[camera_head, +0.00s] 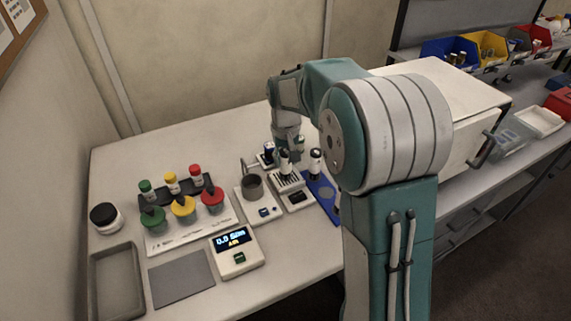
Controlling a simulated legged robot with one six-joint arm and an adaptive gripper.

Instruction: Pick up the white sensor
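A white boxy meter (237,262) with a lit display reading about "0.0 S/m AIR" lies at the front of the table. I cannot tell for sure whether it is the white sensor or whether that is one of the small white and dark upright pieces (315,161) farther back. My gripper (286,153) points down at the back of the table, over a white slotted holder (291,183). It is close to a dark-and-white upright piece there. The fingers are small and partly hidden, so I cannot tell whether they are open or touching anything.
Left of the holder are a white base with a grey cup (252,187) and a white rack (190,233) of coloured-capped bottles. A jar (106,217), an empty tray (118,282) and a grey mat (181,278) stand front left. A white box-like appliance (470,150) is behind my arm.

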